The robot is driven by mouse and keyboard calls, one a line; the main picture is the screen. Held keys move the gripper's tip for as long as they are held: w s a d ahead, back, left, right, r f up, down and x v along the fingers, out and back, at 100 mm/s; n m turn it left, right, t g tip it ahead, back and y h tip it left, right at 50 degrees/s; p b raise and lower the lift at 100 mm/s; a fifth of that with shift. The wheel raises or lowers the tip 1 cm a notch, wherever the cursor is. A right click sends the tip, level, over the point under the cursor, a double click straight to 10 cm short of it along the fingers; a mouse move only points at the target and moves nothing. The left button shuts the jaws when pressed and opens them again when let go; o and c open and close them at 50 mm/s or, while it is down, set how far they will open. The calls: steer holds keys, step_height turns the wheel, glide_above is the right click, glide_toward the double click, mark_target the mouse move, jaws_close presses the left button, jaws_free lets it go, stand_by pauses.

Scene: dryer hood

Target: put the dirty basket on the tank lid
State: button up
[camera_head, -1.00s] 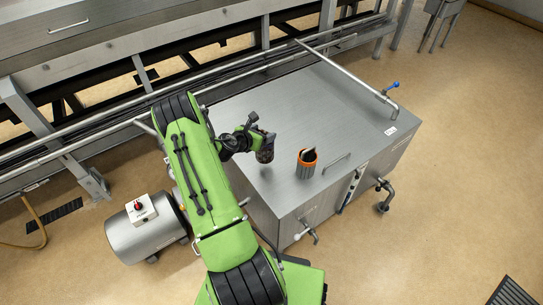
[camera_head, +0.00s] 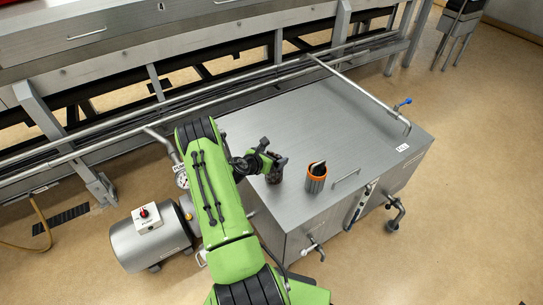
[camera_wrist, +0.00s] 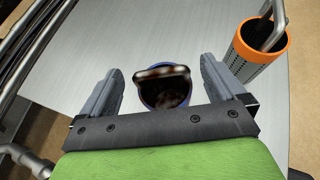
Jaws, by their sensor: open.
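The dirty basket (camera_wrist: 165,94), dark brown inside with a blue rim and a handle across its top, stands on the grey steel tank lid (camera_head: 330,112). In the head view, the basket (camera_head: 275,172) is dark and partly covered by my gripper (camera_head: 266,160). In the wrist view, my gripper (camera_wrist: 162,88) is open, with one finger on each side of the basket and visible gaps between them. The basket looks upright; its base is hidden in the wrist view.
An orange-rimmed grey basket (camera_head: 316,178) stands on the lid to the right; it also shows in the wrist view (camera_wrist: 258,52). A pipe (camera_head: 357,93) crosses the lid's far right. The middle of the lid is clear.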

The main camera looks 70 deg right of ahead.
steer(key=shift+r, duration=0.2)
steer(key=p+v, duration=0.2)
steer(key=v, duration=1)
steer(key=w+a+r+m+t+y, duration=0.3)
steer(key=w+a+r+m, duration=0.3)
steer(key=a+r, duration=0.25)
steer(key=w+a+r+m+t+y, duration=0.2)
steer(key=w+a+r+m, duration=0.3)
steer(key=a+r, duration=0.4)
steer(key=s+a+r+m+t+y, duration=0.1)
steer(key=s+a+r+y, duration=0.1)
steer(key=a, duration=0.6)
steer(key=s+a+r+m+t+y, duration=0.1)
steer(key=s+a+r, duration=0.3)
steer(key=a, duration=0.4)
steer(key=s+a+r+m+t+y, duration=0.1)
steer(key=s+a+r+t+y, duration=0.1)
steer(key=a, duration=0.6)
steer(key=shift+s+a+r+t+y, duration=0.3)
steer(key=shift+s+r+y, duration=0.5)
steer(key=shift+s, duration=0.4)
